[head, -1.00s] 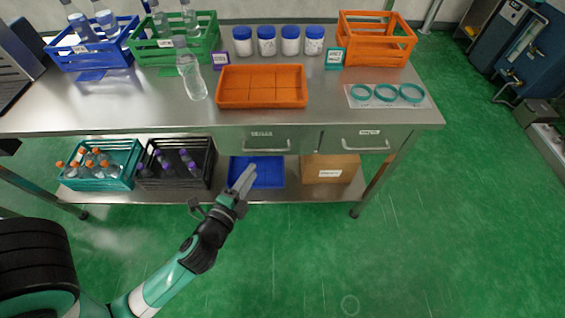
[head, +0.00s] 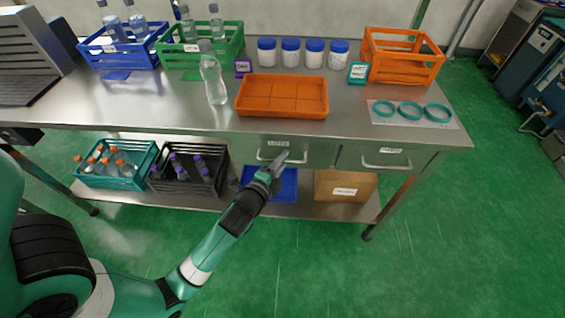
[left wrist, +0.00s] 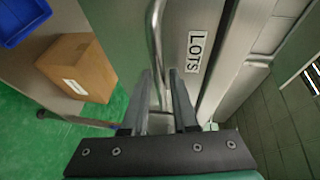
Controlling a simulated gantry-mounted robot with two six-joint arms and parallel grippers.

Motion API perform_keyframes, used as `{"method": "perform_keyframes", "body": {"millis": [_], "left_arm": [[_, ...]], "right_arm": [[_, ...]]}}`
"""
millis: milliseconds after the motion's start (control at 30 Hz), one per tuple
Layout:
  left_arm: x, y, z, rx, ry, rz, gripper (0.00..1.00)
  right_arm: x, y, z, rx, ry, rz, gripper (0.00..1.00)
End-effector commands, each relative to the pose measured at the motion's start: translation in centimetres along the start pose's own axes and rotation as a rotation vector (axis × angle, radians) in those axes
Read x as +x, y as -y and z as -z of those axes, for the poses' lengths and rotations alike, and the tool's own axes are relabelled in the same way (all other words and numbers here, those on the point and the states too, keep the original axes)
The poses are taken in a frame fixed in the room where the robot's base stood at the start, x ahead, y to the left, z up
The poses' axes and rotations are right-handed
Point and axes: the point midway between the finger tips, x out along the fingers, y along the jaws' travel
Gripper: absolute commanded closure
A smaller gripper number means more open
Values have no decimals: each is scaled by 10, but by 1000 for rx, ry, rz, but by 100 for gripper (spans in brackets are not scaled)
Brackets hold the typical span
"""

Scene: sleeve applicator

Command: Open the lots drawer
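The lots drawer (head: 316,154) is a grey metal drawer under the worktop, with a LOTS label (head: 278,142) and a bar handle (head: 263,155). It looks shut. My left gripper (head: 281,158) is at the front of this handle and hides part of it. In the left wrist view, the fingers (left wrist: 164,85) are apart, pointing at the drawer front, with the handle bar (left wrist: 154,40) running down between or just ahead of them. I cannot tell whether they touch it. The LOTS label (left wrist: 196,52) shows to the right. My right gripper is not in view.
A second drawer with its own handle (head: 386,165) is to the right. Below are a blue tray (head: 283,184), a cardboard box (head: 345,186) and bottle crates on the shelf. An orange tray (head: 283,114) and a bottle stand on the worktop above. The floor in front is clear.

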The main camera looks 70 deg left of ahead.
Motion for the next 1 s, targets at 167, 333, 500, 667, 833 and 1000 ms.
{"method": "perform_keyframes", "body": {"millis": [167,333,500,667,833,1000], "left_arm": [[1,0,0,0,0,-1,73],[1,0,0,0,0,0,93],[1,0,0,0,0,0,100],[1,0,0,0,0,0,100],[1,0,0,0,0,0,100],[1,0,0,0,0,0,100]], "right_arm": [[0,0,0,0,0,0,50],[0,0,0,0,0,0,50],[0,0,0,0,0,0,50],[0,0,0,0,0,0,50],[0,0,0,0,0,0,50],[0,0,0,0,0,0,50]]}}
